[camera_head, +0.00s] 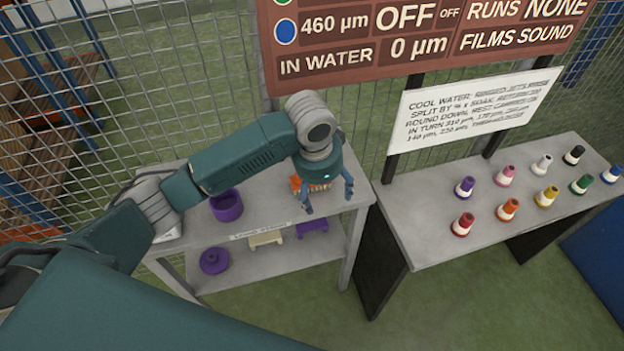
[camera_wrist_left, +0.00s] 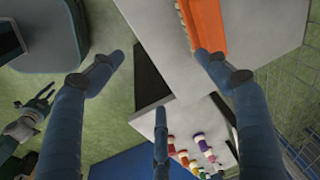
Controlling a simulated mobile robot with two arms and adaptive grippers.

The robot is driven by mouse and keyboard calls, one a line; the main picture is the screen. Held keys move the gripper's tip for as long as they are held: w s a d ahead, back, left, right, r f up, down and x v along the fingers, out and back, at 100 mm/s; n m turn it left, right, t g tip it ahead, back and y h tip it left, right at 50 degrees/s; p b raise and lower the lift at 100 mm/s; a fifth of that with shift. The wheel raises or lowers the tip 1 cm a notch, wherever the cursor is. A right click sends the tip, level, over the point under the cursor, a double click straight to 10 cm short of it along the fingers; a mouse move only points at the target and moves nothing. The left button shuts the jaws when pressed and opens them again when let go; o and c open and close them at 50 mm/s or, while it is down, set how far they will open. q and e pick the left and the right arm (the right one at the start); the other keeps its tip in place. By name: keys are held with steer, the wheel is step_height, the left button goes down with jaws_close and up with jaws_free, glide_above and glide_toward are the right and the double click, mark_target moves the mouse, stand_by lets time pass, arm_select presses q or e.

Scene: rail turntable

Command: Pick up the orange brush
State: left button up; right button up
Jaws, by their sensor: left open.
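The orange brush (camera_head: 312,184) lies on the top of the small grey table, partly hidden behind my left gripper. In the left wrist view the orange brush (camera_wrist_left: 206,26) shows at the top, close to the right-hand finger. My left gripper (camera_head: 329,202) is open and empty, with its fingers spread around and in front of the brush near the table's front right corner. Whether any finger touches the brush I cannot tell. My right gripper (camera_wrist_left: 33,103) shows small at the left of the left wrist view, away from the brush.
The small table (camera_head: 262,212) also holds a purple cup (camera_head: 227,205). Its lower shelf holds a purple round piece (camera_head: 214,260) and other pieces. A second table (camera_head: 420,215) at right carries several coloured cones. A mesh fence (camera_head: 200,80) and a brown sign (camera_head: 420,40) stand behind.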

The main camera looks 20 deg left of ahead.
arm_select(q)
steer(key=w+a+r, duration=0.3)
steer(key=w+a, duration=0.1)
steer(key=shift+y, duration=0.5)
steer(key=f, duration=0.2)
steer(key=w+f+p, duration=0.1)
steer(key=f, duration=0.3)
steer(key=shift+w+a+f+p, duration=0.1)
steer(key=shift+w+a+p, duration=0.1)
steer(key=shift+a+p, duration=0.2)
steer(key=shift+f, duration=0.35)
steer(key=shift+c, duration=0.5)
steer(key=c, duration=1.2)
arm_select(e)
steer(key=shift+w+a+r, duration=0.15)
steer(key=shift+a+r, duration=0.05)
steer(key=shift+r, duration=0.25)
steer(key=shift+w+a+r, duration=0.1)
steer(key=shift+a+r, duration=0.05)
steer(key=shift+r, duration=0.3)
